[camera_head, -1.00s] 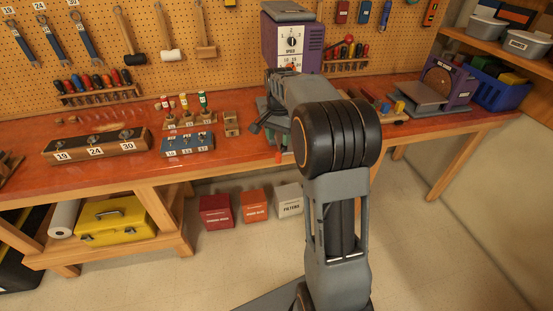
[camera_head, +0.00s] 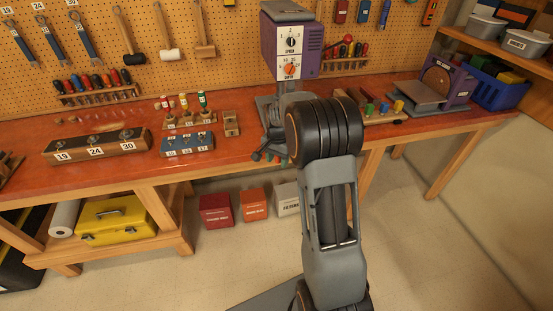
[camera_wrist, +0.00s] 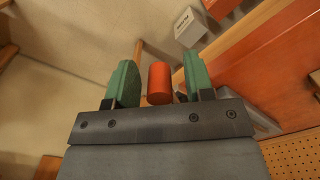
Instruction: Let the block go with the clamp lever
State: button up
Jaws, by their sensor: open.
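In the wrist view an orange-red cylinder (camera_wrist: 159,83), which looks like the grip of the clamp lever, stands between the two green fingers of my gripper (camera_wrist: 159,64). In the head view my gripper is mostly hidden behind my arm, low at the bench's front edge below the purple drill press (camera_head: 291,45). The block is not to be made out; my arm covers part of the press's base.
The red bench top (camera_wrist: 255,60) lies close on the right in the wrist view. A blue socket block (camera_head: 187,145) and a small wooden stand (camera_head: 231,124) are left of the press. A grey box (camera_head: 288,198) sits on the floor under the bench. Open floor lies in front.

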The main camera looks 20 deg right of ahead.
jog(key=shift+c, duration=0.3)
grip_shut()
